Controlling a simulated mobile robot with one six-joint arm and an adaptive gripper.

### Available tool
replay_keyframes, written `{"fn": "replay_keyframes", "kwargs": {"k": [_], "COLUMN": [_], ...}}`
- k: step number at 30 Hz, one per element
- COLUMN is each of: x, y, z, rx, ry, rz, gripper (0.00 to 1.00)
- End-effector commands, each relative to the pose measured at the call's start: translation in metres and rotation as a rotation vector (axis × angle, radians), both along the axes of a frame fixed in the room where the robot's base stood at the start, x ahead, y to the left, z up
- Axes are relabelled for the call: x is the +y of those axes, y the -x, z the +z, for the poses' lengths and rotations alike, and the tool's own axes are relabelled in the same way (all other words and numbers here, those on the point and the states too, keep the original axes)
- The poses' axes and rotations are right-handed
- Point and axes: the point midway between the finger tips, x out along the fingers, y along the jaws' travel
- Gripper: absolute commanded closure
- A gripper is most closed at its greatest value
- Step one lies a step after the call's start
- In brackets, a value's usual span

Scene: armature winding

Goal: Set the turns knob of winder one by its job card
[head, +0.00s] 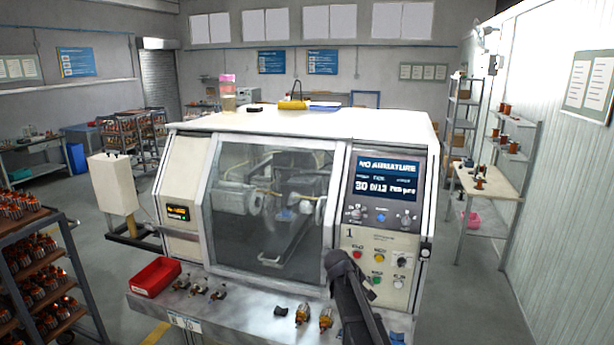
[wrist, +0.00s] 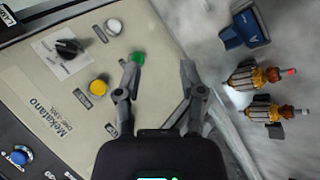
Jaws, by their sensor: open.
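Winder one (head: 190,185) stands in the middle of the head view, marked "1". Its screen (head: 387,180) reads "NO ARMATURE" with a 30 and a 0/12 below. A left dial (head: 357,213) and a right dial (head: 406,220) sit under the screen; I cannot read which is turns. My gripper (wrist: 158,68) is open and empty, its left fingertip beside the green button (wrist: 137,58). A black selector knob (wrist: 68,47) is further left on the panel. My dark arm covers part of the lower panel in the head view. I cannot identify the job card; a small white card (head: 185,322) is on the bench front.
Yellow (wrist: 98,87), white (wrist: 114,25) and blue (wrist: 18,157) buttons lie around on the panel. Armatures (head: 302,314) and a red bin (head: 155,277) are on the bench. A blue part (wrist: 242,25) lies beyond the machine edge.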

Motion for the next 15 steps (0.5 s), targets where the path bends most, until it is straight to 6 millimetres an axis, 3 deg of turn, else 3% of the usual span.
{"fn": "replay_keyframes", "kwargs": {"k": [1, 15], "x": [-0.004, -0.003], "y": [0.023, 0.166], "z": [-0.023, -0.133], "rx": [0.005, 0.086], "ry": [-0.039, -0.395], "rz": [-0.03, -0.301], "gripper": [0.49, 0.49]}}
